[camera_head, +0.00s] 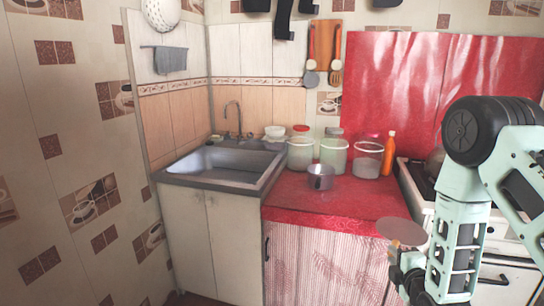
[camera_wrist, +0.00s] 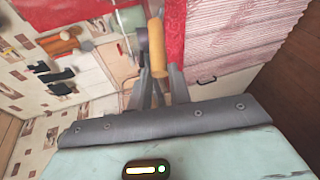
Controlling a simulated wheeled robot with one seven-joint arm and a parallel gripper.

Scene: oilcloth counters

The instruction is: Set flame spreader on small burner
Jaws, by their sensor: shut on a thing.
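The flame spreader (camera_head: 402,231) shows in the head view as a flat, round, pinkish-brown disc in front of the red counter, at the lower right. In the wrist view, its light wooden handle (camera_wrist: 156,40) lies between the fingers of my gripper (camera_wrist: 158,84). My gripper is shut on the handle. The white stove (camera_head: 509,273) stands at the right edge of the head view. My arm hides much of its dark top (camera_head: 418,176), and I cannot make out the small burner.
The red counter (camera_head: 290,195) left of the stove holds a metal pot (camera_head: 320,177), several clear containers (camera_head: 334,154) and an orange bottle (camera_head: 389,153). A dark rounded vessel (camera_head: 435,160) stands on the stove, partly hidden. A sink (camera_head: 222,165) lies further left.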

